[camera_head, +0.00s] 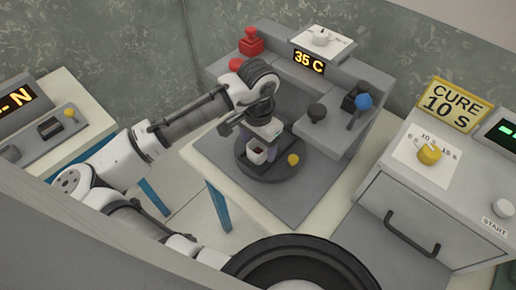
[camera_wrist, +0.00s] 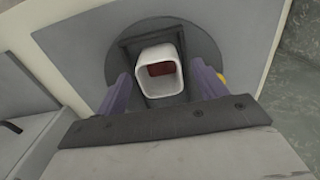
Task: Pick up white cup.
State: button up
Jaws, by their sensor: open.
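The white cup (camera_wrist: 160,72) is a small squarish cup with something dark red inside. It stands in a dark square holder (camera_wrist: 130,48) on the round grey plate (camera_wrist: 111,73) of the middle machine. My gripper (camera_wrist: 165,88) is open, with one purple finger on each side of the cup and a gap showing on both sides. In the head view the cup (camera_head: 257,156) shows just under my gripper (camera_head: 262,147), partly covered by it. How deep the fingers reach beside the cup is hard to tell.
A yellow knob (camera_head: 293,159) sits on the plate right of the cup. A red part (camera_head: 251,42) stands behind. A cure oven (camera_head: 430,195) with a drawer handle is at right.

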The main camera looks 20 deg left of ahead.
jog(key=shift+f, duration=0.7)
jog(key=c, duration=1.1)
jog(key=shift+r, duration=0.1)
